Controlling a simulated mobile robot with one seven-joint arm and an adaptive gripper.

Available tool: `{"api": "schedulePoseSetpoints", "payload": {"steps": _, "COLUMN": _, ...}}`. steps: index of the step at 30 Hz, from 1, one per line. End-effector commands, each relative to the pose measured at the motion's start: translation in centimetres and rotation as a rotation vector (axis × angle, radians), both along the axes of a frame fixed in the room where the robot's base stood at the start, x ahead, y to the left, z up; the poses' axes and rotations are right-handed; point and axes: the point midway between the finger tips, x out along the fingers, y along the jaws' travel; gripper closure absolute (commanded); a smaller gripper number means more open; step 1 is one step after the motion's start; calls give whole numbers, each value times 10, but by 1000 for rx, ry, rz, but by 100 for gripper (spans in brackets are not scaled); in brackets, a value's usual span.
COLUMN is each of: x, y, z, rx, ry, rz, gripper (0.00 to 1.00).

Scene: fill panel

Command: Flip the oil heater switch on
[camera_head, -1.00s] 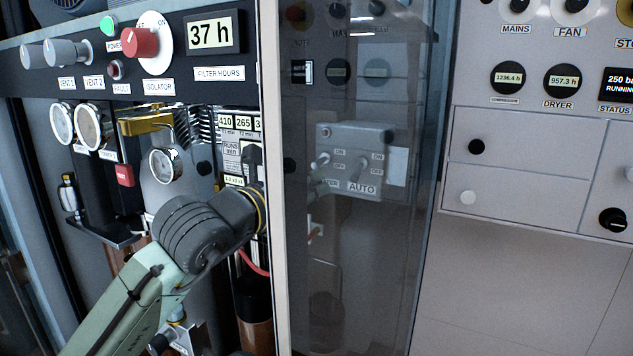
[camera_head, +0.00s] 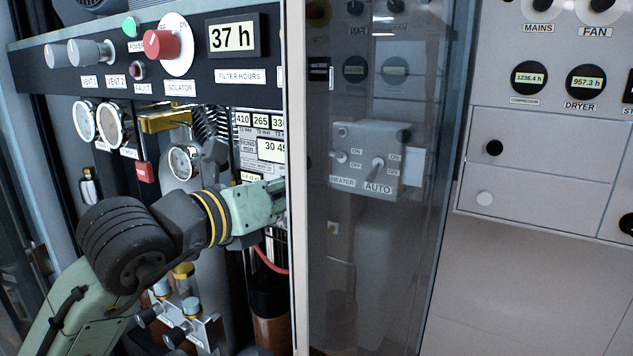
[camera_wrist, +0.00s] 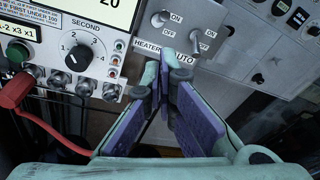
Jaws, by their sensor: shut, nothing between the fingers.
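The grey switch box (camera_head: 370,155) shows behind the tinted panel in the head view. It carries the heater switch (camera_head: 340,157) on the left and the AUTO switch (camera_head: 377,170) on the right, each with ON above OFF. In the wrist view the heater switch (camera_wrist: 160,18) and the AUTO switch (camera_wrist: 195,40) are at the top. I cannot tell for certain which way the heater lever is set. My gripper (camera_wrist: 165,68) is shut and empty, its tips just below the box and overlapping the lower label edge. The gripper is hidden behind the door post in the head view.
The tinted panel (camera_head: 395,250) and its pale post (camera_head: 298,200) stand beside my arm. A timer unit with a SECOND dial (camera_wrist: 78,58) and a red plug lead (camera_wrist: 20,90) lies left of my gripper. Gauges (camera_head: 112,125) and a red isolator knob (camera_head: 160,44) are further left.

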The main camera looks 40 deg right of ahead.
Motion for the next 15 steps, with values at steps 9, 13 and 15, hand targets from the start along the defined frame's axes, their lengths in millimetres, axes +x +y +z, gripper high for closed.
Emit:
{"api": "schedulePoseSetpoints", "payload": {"steps": 9, "x": -9, "y": 31, "z": 3, "rx": 1, "ry": 0, "rz": 1, "gripper": 100}}
{"api": "schedulePoseSetpoints", "payload": {"steps": 13, "x": -9, "y": 32, "z": 3, "rx": 1, "ry": -1, "rz": 0, "gripper": 100}}
{"api": "schedulePoseSetpoints", "payload": {"steps": 15, "x": -9, "y": 31, "z": 3, "rx": 1, "ry": -1, "rz": 0, "gripper": 100}}
